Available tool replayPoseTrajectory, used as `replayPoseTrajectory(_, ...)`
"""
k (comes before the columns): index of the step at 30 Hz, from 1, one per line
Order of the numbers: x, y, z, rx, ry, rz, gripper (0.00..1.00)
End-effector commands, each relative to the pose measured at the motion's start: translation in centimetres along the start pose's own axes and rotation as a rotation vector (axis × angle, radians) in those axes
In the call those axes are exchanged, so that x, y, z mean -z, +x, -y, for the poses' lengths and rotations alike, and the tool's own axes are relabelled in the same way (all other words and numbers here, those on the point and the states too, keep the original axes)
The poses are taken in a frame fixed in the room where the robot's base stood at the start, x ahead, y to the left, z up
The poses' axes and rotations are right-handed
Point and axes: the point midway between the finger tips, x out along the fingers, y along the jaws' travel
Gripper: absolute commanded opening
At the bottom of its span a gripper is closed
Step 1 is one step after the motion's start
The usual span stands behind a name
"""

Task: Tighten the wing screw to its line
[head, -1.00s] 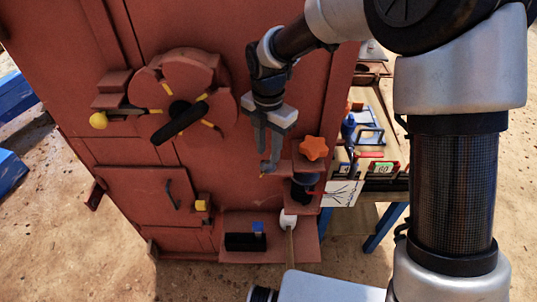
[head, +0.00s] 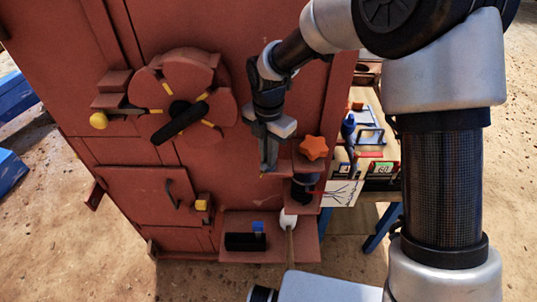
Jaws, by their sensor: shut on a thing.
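My gripper (head: 268,167) points down in front of the red machine, just left of the orange star knob. Its fingers look close together, seen nearly edge-on, and are shut at a small red ledge (head: 283,170). The wing screw is hidden by the fingers at this spot, so its angle cannot be read. Its line cannot be made out either.
The orange star knob (head: 313,147) stands close to the right of my fingers. A red wheel with a black handle (head: 179,121) is to the left. Below are a black block (head: 245,242) and a white-headed tool (head: 288,219). A cluttered workbench (head: 368,150) stands at right.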

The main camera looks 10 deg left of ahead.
Motion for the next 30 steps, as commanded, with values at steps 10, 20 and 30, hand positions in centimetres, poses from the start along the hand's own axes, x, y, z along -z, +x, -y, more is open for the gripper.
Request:
replayPoseTrajectory(10,-0.04,0.0,-0.01,0.0,0.147,0.0,0.0)
replayPoseTrajectory(20,-0.04,0.03,-0.05,-0.002,0.444,0.0,0.0)
replayPoseTrajectory(30,-0.02,0.0,-0.07,-0.002,0.767,0.0,0.0)
